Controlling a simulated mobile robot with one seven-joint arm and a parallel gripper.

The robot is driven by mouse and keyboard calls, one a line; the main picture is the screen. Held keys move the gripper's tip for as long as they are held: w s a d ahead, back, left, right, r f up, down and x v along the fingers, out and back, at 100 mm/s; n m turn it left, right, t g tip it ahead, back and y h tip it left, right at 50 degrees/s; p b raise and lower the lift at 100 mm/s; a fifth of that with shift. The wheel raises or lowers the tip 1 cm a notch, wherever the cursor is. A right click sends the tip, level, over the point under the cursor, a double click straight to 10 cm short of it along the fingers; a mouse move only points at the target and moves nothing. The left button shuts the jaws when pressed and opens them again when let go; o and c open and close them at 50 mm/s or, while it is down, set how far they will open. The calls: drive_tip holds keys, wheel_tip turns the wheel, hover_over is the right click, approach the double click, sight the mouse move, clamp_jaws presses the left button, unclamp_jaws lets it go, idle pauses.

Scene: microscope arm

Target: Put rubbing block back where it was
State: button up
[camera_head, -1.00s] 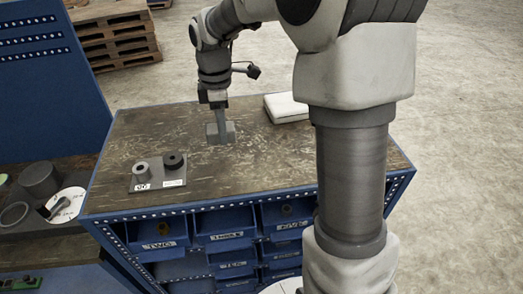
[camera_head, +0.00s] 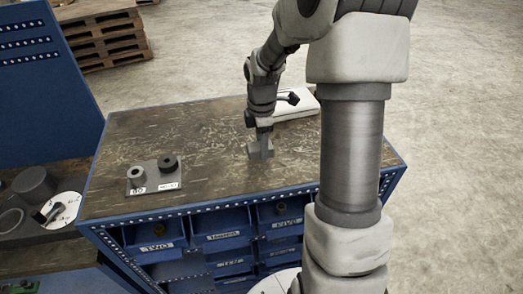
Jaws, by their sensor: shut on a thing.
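My gripper (camera_head: 265,140) is shut on a small grey rubbing block (camera_head: 254,151). The block is at or just above the worn brown top of the blue workbench (camera_head: 205,165), right of the middle; I cannot tell whether it touches the surface. The gripper points down and partly covers the block. A dark plate (camera_head: 154,180) with a light grey ring (camera_head: 137,174) and a black ring (camera_head: 168,163) lies on the bench to the left, apart from the block.
A white box-like item (camera_head: 297,108) lies at the back of the bench, close behind my gripper. Labelled blue bins (camera_head: 222,222) fill the bench front. A lower table at left holds a dark cylinder (camera_head: 34,184) and a white disc (camera_head: 62,208). Pallets (camera_head: 105,40) stand behind.

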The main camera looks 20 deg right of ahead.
drive_tip(key=shift+f, duration=1.35)
drive_tip(key=shift+f, duration=0.1)
drive_tip(key=shift+f, duration=0.15)
drive_tip(key=o, duration=1.3)
wheel_tip(320, 180, up, 12)
drive_tip(key=shift+r, duration=0.25)
